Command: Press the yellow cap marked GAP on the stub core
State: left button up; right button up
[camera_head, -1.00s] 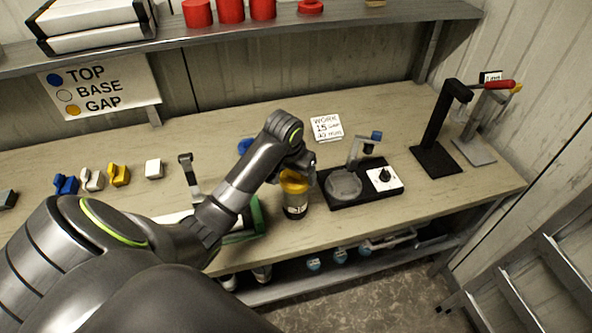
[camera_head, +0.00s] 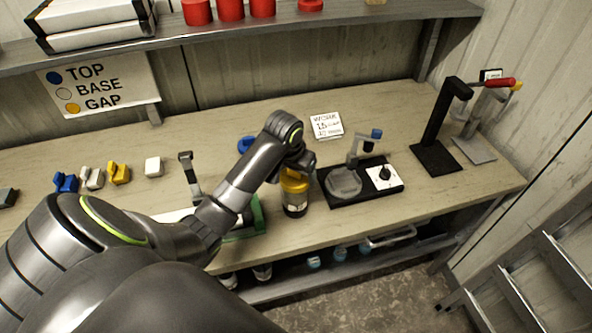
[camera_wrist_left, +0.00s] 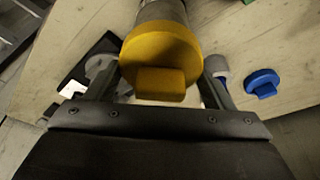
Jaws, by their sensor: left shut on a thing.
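The stub core (camera_head: 294,206) is a short dark cylinder with a pale label, upright near the front edge of the bench. The yellow cap (camera_head: 293,184) sits on its top end. In the left wrist view the yellow cap (camera_wrist_left: 160,55) is a round disc with a raised square tab, over the core's end. My left gripper (camera_head: 297,164) is at the cap from above, its two fingers on either side of the cap's tab in the wrist view, shut on the yellow cap. Whether the cap is fully seated is hidden. My right gripper is not in view.
A black fixture (camera_head: 345,197) with a round pad and a white dial plate stands just right of the core. A green-edged tray (camera_head: 258,217) lies left, partly behind my arm. A blue cap (camera_head: 246,144) lies behind.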

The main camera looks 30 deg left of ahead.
pick_arm(q)
jog(key=shift+f, duration=0.9)
jog(key=o, duration=0.9)
jog(key=shift+o, duration=0.2)
jog(key=shift+r, duration=0.15)
notch_tip(320, 180, up, 5)
jog(key=p, duration=0.6)
jog(key=shift+r, duration=0.95)
